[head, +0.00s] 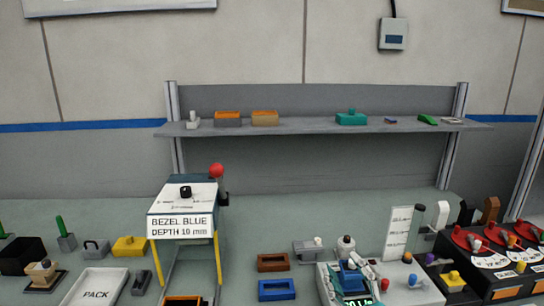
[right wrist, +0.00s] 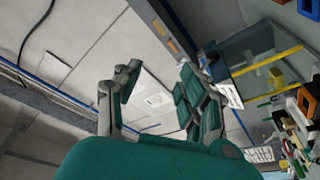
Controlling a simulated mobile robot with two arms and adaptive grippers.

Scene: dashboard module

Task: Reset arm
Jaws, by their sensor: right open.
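My right gripper (right wrist: 156,82) shows large in the right wrist view, with its two teal-padded fingers spread apart and nothing between them. Behind the fingers are the wall panels, seen tilted, so the gripper is clear of the bench objects. My left gripper is not in view.
The bench holds a sign stand (head: 181,226), a PACK tray (head: 95,287), a blue bezel (head: 277,290), a brown bezel (head: 273,262) and a black unit with red dials (head: 480,272). A shelf (head: 310,126) carries small parts. The bench middle behind the bezels is clear.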

